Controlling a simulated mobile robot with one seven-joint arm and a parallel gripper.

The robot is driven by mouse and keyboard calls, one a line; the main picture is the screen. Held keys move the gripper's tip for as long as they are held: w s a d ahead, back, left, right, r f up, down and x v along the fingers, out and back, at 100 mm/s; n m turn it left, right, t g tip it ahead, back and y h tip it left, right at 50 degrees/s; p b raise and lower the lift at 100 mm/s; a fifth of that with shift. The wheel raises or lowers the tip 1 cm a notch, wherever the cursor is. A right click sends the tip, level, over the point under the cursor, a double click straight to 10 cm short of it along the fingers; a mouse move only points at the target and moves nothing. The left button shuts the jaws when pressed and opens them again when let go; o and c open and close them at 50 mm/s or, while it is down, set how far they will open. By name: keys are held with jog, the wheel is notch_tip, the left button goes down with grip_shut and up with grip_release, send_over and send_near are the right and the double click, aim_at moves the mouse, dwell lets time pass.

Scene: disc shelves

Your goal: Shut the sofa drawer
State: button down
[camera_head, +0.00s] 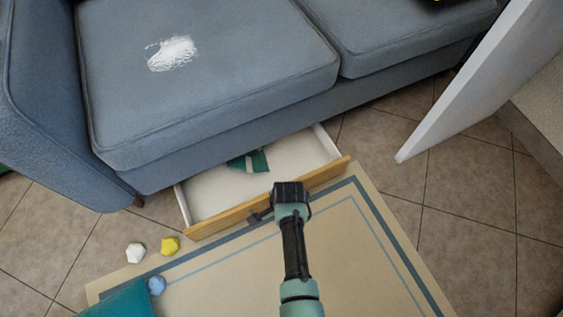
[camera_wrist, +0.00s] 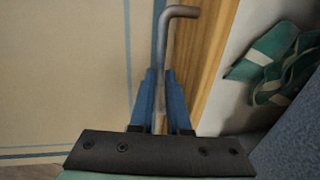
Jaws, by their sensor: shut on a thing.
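The blue sofa (camera_head: 200,80) stands at the top of the head view. Its drawer (camera_head: 205,205) sticks out from under the seat, pulled open, with a white inside and a wooden front (camera_head: 325,176). A green and white cloth-like thing (camera_head: 250,161) lies in the drawer; it also shows in the wrist view (camera_wrist: 282,65). A grey metal handle (camera_wrist: 180,12) runs along the drawer front in the wrist view. My gripper (camera_wrist: 158,100) is at the drawer front, its blue fingers shut around the handle bar. In the head view my wrist hides part of the drawer front.
A beige rug with blue borders (camera_head: 350,255) lies before the drawer. White (camera_head: 136,252), yellow (camera_head: 170,245) and blue (camera_head: 156,285) small pieces lie at left near a teal cushion-like thing (camera_head: 120,303). A white panel (camera_head: 465,80) stands at right. Tiled floor at right is clear.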

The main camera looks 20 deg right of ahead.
jog(key=c, duration=0.9)
grip_release()
jog(key=r+p, duration=0.3)
jog(key=r, duration=0.1)
jog(key=s+r+p, duration=0.1)
jog(key=r+p, duration=0.3)
jog(key=s+r+p, duration=0.1)
jog(key=r+p, duration=0.2)
jog(key=r, duration=0.1)
jog(key=shift+s+r, duration=0.25)
jog(key=shift+r, duration=0.15)
